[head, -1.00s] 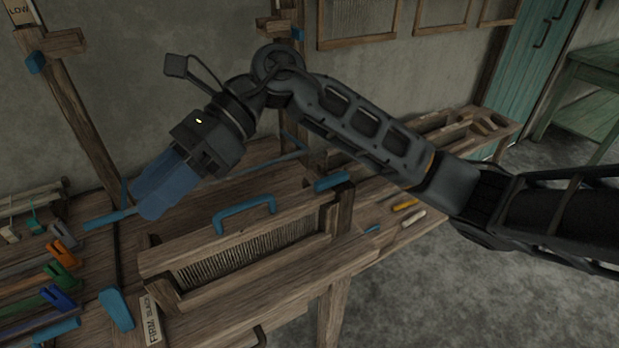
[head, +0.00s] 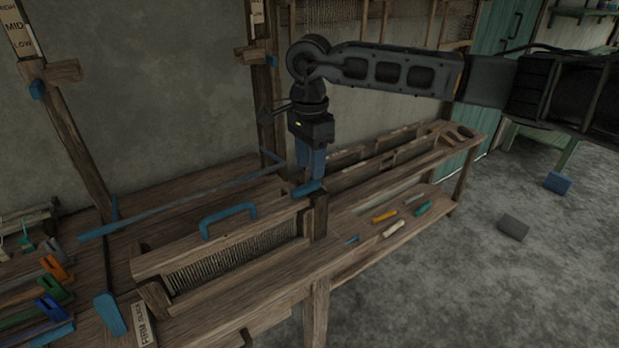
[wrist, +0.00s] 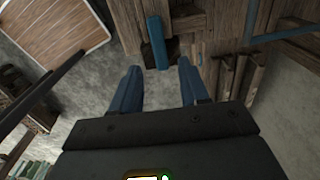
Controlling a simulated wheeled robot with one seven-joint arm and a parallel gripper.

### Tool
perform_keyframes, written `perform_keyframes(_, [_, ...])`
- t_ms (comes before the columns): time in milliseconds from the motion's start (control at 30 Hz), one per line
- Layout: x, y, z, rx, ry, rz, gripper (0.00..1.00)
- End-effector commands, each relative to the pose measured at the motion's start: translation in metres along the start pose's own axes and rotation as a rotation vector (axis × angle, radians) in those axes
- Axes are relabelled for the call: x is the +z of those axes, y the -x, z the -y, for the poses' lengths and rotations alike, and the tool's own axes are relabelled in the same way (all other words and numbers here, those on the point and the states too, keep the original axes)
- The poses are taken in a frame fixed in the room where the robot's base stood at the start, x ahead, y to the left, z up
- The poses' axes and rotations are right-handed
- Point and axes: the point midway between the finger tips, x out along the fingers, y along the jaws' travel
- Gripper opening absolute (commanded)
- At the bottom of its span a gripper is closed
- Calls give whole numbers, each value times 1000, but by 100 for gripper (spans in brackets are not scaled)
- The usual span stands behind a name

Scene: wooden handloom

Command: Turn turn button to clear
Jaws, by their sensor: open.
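A blue bar, seemingly the turn button (head: 308,188), lies on top of the post at the right end of the reed frame (head: 215,262). In the wrist view the turn button (wrist: 156,40) is a long blue bar, its near end about between the fingertips. My gripper (head: 312,178) points down just above it, blue fingers open. In the wrist view the gripper (wrist: 159,66) has empty space between its fingers. Contact with the button cannot be told. The fingers partly hide the button's back side in the head view.
A blue handle (head: 228,215) stands on the frame's top rail. A long blue rod (head: 180,203) runs behind it. Another blue piece (head: 109,313) is at the frame's left end. Coloured tools (head: 388,217) lie on the lower shelf at right. An upright post (head: 264,90) rises behind my gripper.

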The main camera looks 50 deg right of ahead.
Motion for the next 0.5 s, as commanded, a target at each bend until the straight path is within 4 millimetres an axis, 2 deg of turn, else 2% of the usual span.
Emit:
perform_keyframes(233, [1, -35, 0, 2, -1, 4, 45])
perform_keyframes(500, [1, -48, 0, 0, 0, 3, 45])
